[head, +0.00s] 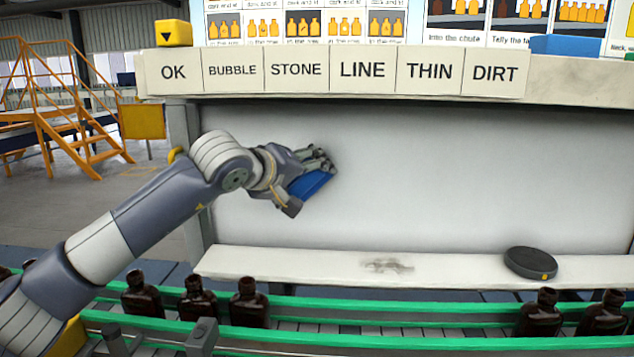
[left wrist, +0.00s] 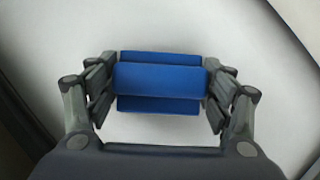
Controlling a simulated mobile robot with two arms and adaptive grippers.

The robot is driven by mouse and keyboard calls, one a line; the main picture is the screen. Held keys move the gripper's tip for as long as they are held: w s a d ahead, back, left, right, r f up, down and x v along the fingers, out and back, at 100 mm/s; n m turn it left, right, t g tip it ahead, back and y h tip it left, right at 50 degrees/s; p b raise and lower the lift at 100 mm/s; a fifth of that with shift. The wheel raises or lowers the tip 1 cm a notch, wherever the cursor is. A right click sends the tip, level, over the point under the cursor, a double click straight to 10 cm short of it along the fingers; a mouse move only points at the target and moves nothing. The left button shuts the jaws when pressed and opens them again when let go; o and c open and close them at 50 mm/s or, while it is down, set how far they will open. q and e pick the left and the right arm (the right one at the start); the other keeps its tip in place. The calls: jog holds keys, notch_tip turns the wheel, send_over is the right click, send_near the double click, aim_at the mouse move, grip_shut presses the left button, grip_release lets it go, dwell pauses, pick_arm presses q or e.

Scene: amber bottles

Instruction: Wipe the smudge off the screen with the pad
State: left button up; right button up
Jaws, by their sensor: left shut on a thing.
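The screen (head: 450,180) is a large pale upright panel under the row of labels. My left gripper (head: 318,166) is in front of its left part, shut on a blue pad (head: 310,186). The left wrist view shows the pad (left wrist: 160,80) held between both fingers, with the pale surface behind it. I cannot tell whether the pad touches the screen. A dark grey smudge (head: 388,265) shows on the white ledge below the screen, to the right of and below the gripper. I see no clear smudge on the screen's uncovered part. My right gripper is not in view.
A black round puck-like device (head: 530,262) sits on the ledge (head: 300,264) at the right. Several dark bottles (head: 248,303) stand along the green-railed conveyor (head: 400,309) in front. Label plates (head: 362,71) line the top edge. The space before the screen's right part is clear.

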pick_arm(q)
jog(key=shift+a, duration=0.7)
jog(key=shift+d, duration=0.1)
jog(key=shift+s+f+b, duration=0.1)
jog(key=shift+s+b, duration=0.4)
jog(key=shift+b, duration=0.05)
jog(key=s+b, duration=0.2)
jog(key=s, duration=0.2)
jog(key=shift+s+b, duration=0.1)
jog(key=shift+b, duration=0.25)
jog(key=shift+s, duration=0.45)
